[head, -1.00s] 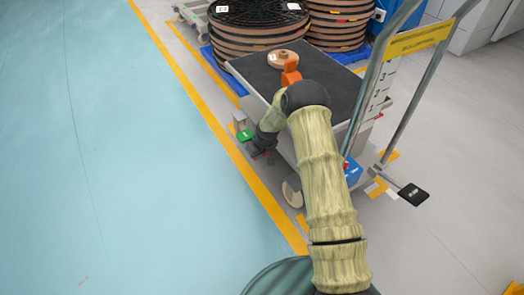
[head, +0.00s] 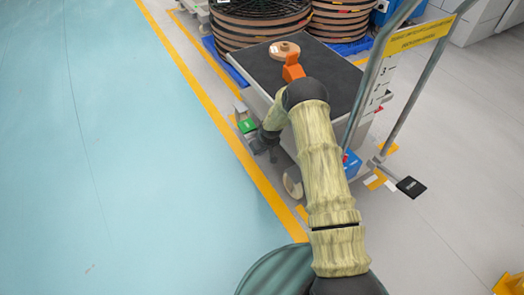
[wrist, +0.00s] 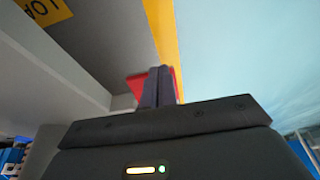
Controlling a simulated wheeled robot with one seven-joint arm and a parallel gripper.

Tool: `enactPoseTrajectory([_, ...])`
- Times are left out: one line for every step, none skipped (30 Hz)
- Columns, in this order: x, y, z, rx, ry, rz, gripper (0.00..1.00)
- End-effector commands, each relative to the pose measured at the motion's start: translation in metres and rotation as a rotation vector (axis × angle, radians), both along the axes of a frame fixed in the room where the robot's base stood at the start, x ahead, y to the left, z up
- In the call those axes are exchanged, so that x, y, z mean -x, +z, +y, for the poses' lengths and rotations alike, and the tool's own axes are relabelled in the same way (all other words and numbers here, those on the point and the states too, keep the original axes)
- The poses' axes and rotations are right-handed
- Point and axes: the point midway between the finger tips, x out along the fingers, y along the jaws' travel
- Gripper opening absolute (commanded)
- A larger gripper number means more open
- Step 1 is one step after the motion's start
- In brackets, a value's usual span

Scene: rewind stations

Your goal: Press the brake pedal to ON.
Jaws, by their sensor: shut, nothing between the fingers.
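The cart (head: 322,75) stands with its long side toward the yellow floor line. A red pedal-like plate (wrist: 136,86) shows in the wrist view just behind my fingertips, partly hidden by them; I cannot tell whether they touch it. A green pedal-like plate (head: 247,125) sticks out low at the cart's left side, a little up and left of my gripper. My gripper (head: 272,157) is shut and empty, low beside the cart; its closed fingers also show in the wrist view (wrist: 158,85). In the head view the red plate is hidden around my gripper.
A black pedal-like plate (head: 411,187) with unreadable lettering juts from the cart's right end. A caster wheel (head: 293,183) is near my arm. A reel (head: 284,49) lies on the cart, with large stacked reels (head: 258,25) behind. Teal floor (head: 110,150) left is clear.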

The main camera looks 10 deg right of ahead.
Motion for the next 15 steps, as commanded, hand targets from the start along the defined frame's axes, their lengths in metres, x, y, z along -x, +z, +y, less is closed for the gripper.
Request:
enactPoseTrajectory([0.0, 0.002, 0.0, 0.0, 0.0, 0.0, 0.0])
enactPoseTrajectory([0.0, 0.003, 0.0, 0.0, 0.0, 0.0, 0.0])
enactPoseTrajectory([0.0, 0.005, 0.0, 0.0, 0.0, 0.0, 0.0])
enactPoseTrajectory([0.001, 0.007, 0.0, 0.0, 0.001, 0.0, 0.0])
enactPoseTrajectory([0.001, 0.009, 0.0, 0.0, 0.001, 0.0, 0.0])
enactPoseTrajectory([0.001, 0.013, 0.0, 0.0, 0.001, 0.0, 0.0])
enactPoseTrajectory([0.002, 0.016, 0.0, 0.0, 0.001, 0.0, 0.0])
enactPoseTrajectory([0.002, 0.019, -0.001, 0.0, 0.001, 0.0, 0.0])
enactPoseTrajectory([0.002, 0.024, -0.001, 0.0, 0.001, -0.001, 0.0])
enactPoseTrajectory([0.003, 0.028, -0.002, 0.0, 0.001, -0.001, 0.0])
enactPoseTrajectory([0.003, 0.031, -0.002, 0.0, 0.0, -0.001, 0.0])
enactPoseTrajectory([0.004, 0.036, -0.002, 0.0, 0.0, -0.001, 0.0])
enactPoseTrajectory([0.004, 0.04, -0.002, 0.0, 0.001, -0.001, 0.0])
enactPoseTrajectory([0.005, 0.043, -0.002, 0.0, 0.002, -0.001, 0.0])
enactPoseTrajectory([0.006, 0.048, -0.001, 0.0, 0.004, -0.001, 0.0])
